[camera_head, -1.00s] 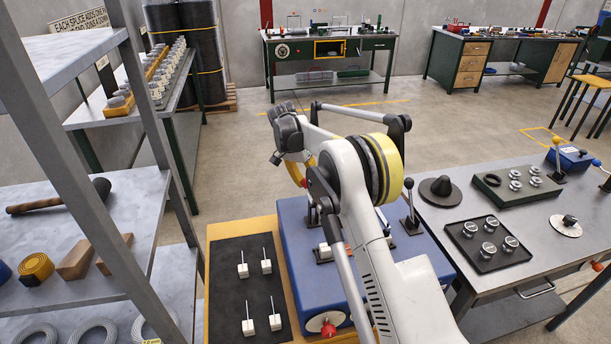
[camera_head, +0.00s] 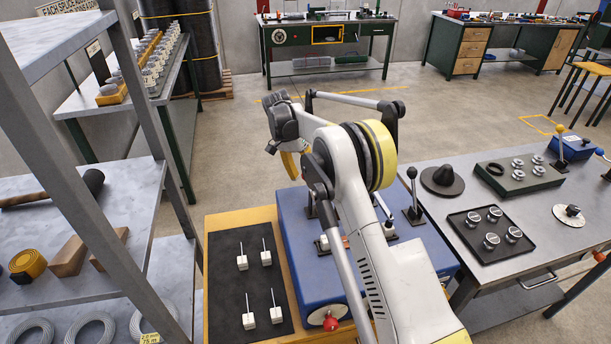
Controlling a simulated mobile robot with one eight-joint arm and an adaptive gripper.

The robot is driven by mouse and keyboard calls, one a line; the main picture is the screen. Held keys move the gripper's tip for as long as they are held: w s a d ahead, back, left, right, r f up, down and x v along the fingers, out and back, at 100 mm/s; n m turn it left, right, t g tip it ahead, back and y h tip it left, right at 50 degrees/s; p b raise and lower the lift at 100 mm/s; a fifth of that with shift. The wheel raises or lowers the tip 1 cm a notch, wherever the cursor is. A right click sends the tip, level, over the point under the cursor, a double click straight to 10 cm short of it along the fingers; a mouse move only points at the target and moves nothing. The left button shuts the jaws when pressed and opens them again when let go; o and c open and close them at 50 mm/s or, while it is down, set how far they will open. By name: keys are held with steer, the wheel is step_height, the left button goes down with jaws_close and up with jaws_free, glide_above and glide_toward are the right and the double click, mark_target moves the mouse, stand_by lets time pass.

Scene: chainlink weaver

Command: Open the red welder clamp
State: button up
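The blue welder box (camera_head: 298,250) sits on a yellow-edged bench, partly hidden behind my arm. A red ball knob (camera_head: 331,323) shows at its near front end, beside a pale round disc. Black levers stand on top of the box; one with a black ball (camera_head: 411,173) rises to the right of my arm. I cannot tell which clamp is the red one or whether it is shut. The dark end of my arm (camera_head: 284,120) hangs above the far side of the welder, apart from the red knob.
A black mat (camera_head: 249,286) with several small white pieces lies left of the welder. A grey metal shelf rack (camera_head: 92,183) stands close on the left. A steel table (camera_head: 440,215) with a black tray (camera_head: 460,247) is on the right.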

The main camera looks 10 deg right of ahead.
steer(key=shift+s+d, duration=0.1)
steer(key=shift+d, duration=0.1)
steer(key=v, duration=1.2)
steer(key=shift+r, duration=0.2)
steer(key=s+d+r+n+t+b, duration=0.1)
steer(key=s+r, duration=0.2)
steer(key=s, duration=0.2)
steer(key=s+d+r+n+t+y+b, duration=0.1)
steer(key=s+r+n+b, duration=0.1)
steer(key=s, duration=0.4)
steer(key=s+d+r+n+t+y+b, duration=0.1)
steer(key=s+r+t, duration=0.1)
steer(key=s+r, duration=0.2)
steer(key=shift+s+r+b, duration=0.25)
steer(key=shift+s+b, duration=0.05)
steer(key=shift+s, duration=0.85)
steer(key=s+f+n+t+b, duration=0.1)
steer(key=s+f, duration=0.3)
steer(key=s, duration=0.3)
steer(key=s+f+n+t+b, duration=0.1)
steer(key=s+f+n+t, duration=0.1)
steer(key=s+f, duration=0.3)
steer(key=s+f+n+t+y+b, duration=0.1)
steer(key=s+f, duration=0.3)
steer(key=s, duration=0.7)
steer(key=shift+s+d+f+t+b, duration=0.2)
steer(key=shift+s+t+b, duration=0.1)
steer(key=shift+b, duration=0.15)
